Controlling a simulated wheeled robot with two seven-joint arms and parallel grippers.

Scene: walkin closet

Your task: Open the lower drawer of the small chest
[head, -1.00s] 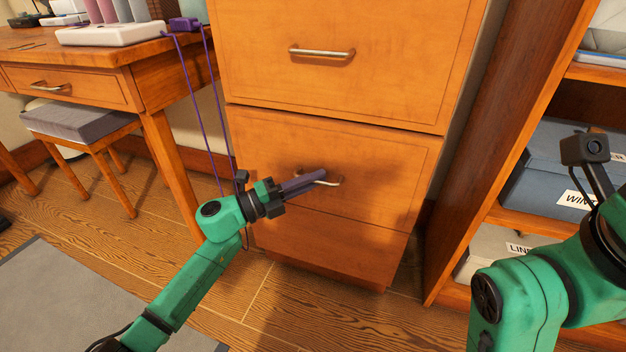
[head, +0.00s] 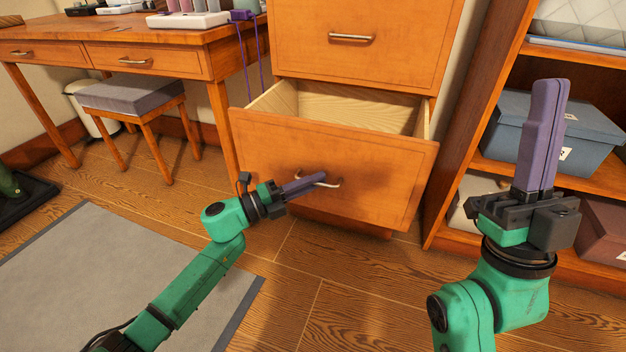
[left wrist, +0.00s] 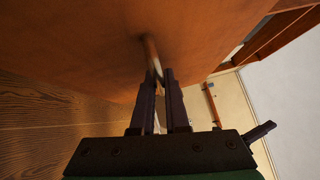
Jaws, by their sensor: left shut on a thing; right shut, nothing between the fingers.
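The small chest is orange-brown wood, with an upper drawer (head: 365,42) that is closed. Its lower drawer (head: 270,150) is pulled partly out, and its pale inside (head: 345,108) shows, with nothing visible in it. My left gripper (head: 318,178) is shut on the metal handle (head: 330,184) of the lower drawer. In the left wrist view the handle (left wrist: 152,58) runs between the two fingers (left wrist: 160,100). My right gripper (head: 548,85) is raised at the right, its fingers together and pointing up, empty and apart from the chest.
An open shelf with a blue-grey box (head: 560,130) stands right of the chest. A wooden desk (head: 150,45) and a cushioned stool (head: 135,95) are at the left. A grey rug (head: 120,260) lies on the floor. Bare wood floor (head: 310,290) lies before the drawer.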

